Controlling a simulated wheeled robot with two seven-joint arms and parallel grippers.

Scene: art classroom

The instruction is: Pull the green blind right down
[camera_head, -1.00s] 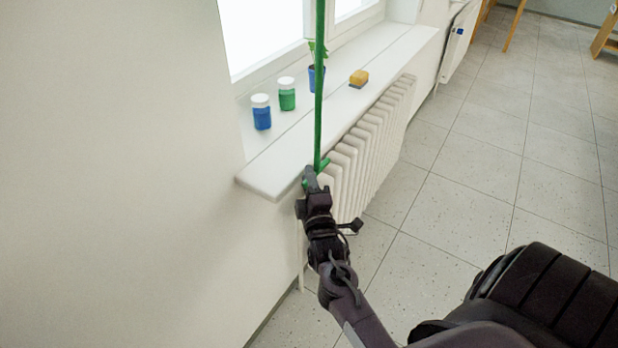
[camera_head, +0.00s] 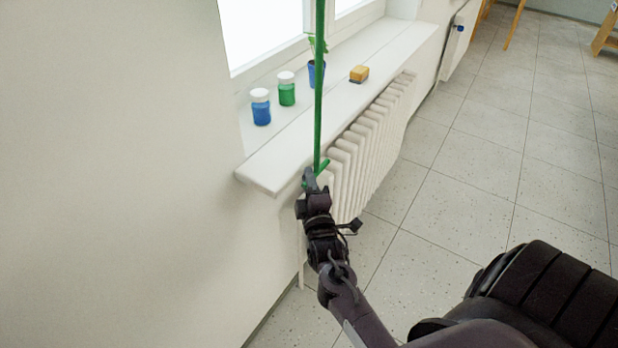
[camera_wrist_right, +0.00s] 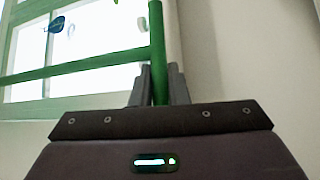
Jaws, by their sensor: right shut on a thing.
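A narrow upright green piece (camera_head: 319,100) of the blind runs down in front of the window and past the sill's edge, with a short green crosspiece (camera_head: 323,166) at its lower end. My right gripper (camera_head: 309,180) is shut on this lower end, just below the sill's front edge. In the right wrist view the green piece (camera_wrist_right: 157,50) stands between my two fingers. A green bar (camera_wrist_right: 85,64) also crosses the bright window there. The blind's top is out of view. My left gripper is not in view.
A radiator (camera_head: 365,145) stands below, close to my gripper. The tiled floor at right is open.

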